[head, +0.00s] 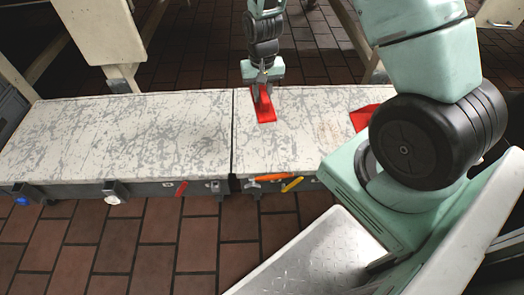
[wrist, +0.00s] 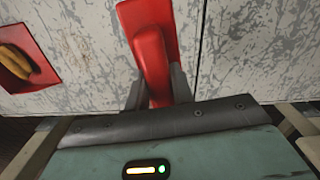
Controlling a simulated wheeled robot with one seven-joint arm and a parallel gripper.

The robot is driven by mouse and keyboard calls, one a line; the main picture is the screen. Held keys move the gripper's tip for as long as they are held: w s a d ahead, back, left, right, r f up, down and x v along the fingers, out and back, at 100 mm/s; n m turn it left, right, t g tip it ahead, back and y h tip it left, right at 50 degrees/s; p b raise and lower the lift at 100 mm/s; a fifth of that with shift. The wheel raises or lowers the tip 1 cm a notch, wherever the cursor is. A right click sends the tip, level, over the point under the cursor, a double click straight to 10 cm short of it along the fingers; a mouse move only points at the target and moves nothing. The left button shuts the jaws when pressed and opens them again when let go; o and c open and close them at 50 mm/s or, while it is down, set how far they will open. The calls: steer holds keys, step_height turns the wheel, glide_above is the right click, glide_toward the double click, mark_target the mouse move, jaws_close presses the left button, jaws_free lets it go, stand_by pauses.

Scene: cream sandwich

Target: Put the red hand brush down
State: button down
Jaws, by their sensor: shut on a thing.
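The red hand brush (head: 264,104) is in my gripper (head: 262,84), over the worn white bench top (head: 140,130), right of the seam between its two halves. In the wrist view the brush (wrist: 150,50) runs up from between the dark fingers (wrist: 156,90), which are shut on its handle.
A red tray (wrist: 28,60) with a yellowish-brown thing in it lies on the bench; its red edge (head: 362,117) shows beside my arm. The bench's left half is clear.

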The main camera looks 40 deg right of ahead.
steer(key=shift+m, duration=0.9)
steer(key=f, duration=0.2)
steer(key=d+f+b, duration=0.1)
steer(key=f, duration=0.1)
steer(key=f+b, duration=0.1)
steer(key=f, duration=0.1)
steer(key=shift+d+f, duration=0.1)
steer(key=shift+d, duration=0.15)
step_height(320, 180, down, 9)
steer(key=b, duration=0.4)
steer(key=shift+f, duration=0.15)
steer(key=shift+f, duration=0.1)
steer(key=c, duration=1.2)
jaws_free()
